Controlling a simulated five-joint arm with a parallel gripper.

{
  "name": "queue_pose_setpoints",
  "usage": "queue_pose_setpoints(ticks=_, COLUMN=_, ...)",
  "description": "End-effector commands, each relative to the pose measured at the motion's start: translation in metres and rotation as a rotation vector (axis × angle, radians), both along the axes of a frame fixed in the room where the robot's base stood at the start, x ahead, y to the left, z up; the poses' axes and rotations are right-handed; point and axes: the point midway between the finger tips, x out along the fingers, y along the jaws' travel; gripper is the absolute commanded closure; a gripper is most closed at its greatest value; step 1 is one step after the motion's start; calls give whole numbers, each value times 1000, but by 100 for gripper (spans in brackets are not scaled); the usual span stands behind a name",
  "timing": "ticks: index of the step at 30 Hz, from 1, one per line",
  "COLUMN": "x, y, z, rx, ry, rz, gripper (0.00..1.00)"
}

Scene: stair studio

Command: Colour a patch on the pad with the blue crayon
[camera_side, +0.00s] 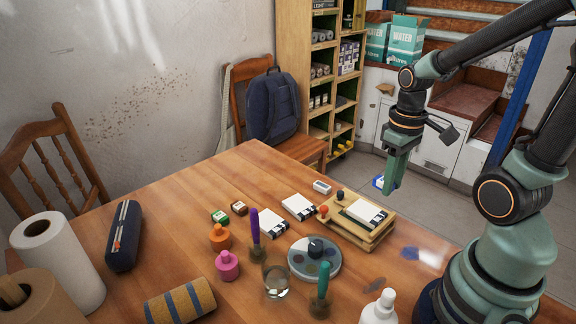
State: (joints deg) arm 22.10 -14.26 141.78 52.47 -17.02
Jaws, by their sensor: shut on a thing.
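My gripper (390,188) hangs at the right, above and behind the wooden block, with its fingers pointing down. It is shut on a small blue-and-white thing (378,182) that shows at the left of the fingertips. It may be the blue crayon, but most of it is hidden and it is too small to be sure. A white pad with a dark part (366,212) lies on the wooden block (349,234). White pads or packs also lie on the table to its left, one nearer (272,223) and one farther (299,206). I cannot tell which is the task's pad.
A round paint palette (314,262), a glass (276,281), a purple-handled tool (255,237) and a green-handled tool (320,292) stand nearby on the table (180,240). A white bottle (380,309) stands at the front.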

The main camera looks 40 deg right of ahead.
Motion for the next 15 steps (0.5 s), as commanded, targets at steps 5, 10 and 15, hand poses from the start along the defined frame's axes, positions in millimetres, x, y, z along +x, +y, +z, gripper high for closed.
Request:
queue_pose_setpoints(ticks=5, x=-1, y=0, z=-8, rx=1, ry=2, rz=0, gripper=100)
queue_pose_setpoints(ticks=10, x=-2, y=0, z=-22, rx=1, ry=5, rz=0, gripper=100)
queue_pose_setpoints(ticks=15, x=-1, y=0, z=-37, rx=1, ry=4, rz=0, gripper=100)
